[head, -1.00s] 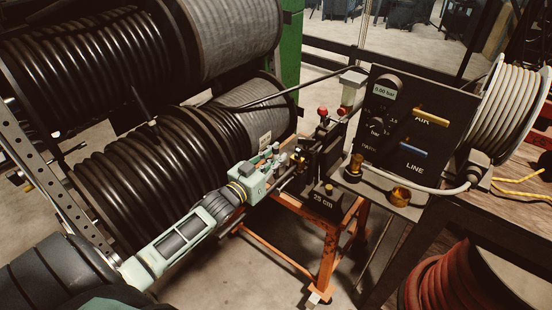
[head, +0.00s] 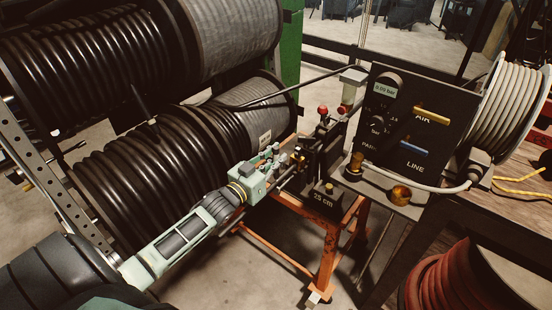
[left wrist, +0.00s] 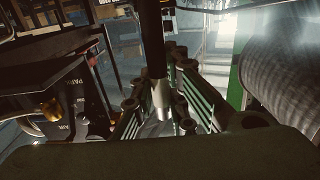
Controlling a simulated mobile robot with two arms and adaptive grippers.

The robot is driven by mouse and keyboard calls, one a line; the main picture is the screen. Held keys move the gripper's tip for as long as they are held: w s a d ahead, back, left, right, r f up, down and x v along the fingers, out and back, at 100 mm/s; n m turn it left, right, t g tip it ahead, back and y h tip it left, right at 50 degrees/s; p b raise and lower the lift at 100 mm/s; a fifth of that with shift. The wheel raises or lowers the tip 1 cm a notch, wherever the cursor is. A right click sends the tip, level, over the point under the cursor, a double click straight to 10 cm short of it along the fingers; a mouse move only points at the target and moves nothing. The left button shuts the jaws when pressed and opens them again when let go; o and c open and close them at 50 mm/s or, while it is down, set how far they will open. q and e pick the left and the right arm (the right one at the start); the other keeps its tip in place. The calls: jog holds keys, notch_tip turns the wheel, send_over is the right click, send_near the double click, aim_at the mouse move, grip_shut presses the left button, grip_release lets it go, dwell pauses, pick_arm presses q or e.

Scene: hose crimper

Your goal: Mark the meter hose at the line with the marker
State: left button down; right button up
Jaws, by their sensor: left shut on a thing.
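My left gripper (head: 283,167) reaches in from the left and is at the dark fixture (head: 325,160) on the orange stand. In the left wrist view its fingers (left wrist: 170,118) close around a slim dark rod with a pale lower end, which looks like the marker (left wrist: 160,96). In the head view the held thing is too small to make out. I cannot make out a line on the hose. A block labelled 25 cm (head: 323,200) sits at the fixture's front. My right gripper is not in view.
Two big reels of black hose (head: 120,190) fill the left. A black panel (head: 415,120) with yellow and blue levers stands right of the fixture. A white hose reel (head: 510,115) and a red coil (head: 455,275) are at the right. An orange stand (head: 330,250) is below.

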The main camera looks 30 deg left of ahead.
aim_at(276, 148)
pick_arm(q)
jog(key=shift+f, duration=0.3)
dwell(0.7)
notch_tip(276, 148, up, 7)
jog(key=p, duration=0.6)
jog(key=shift+r+p, duration=0.1)
jog(key=shift+p, duration=0.25)
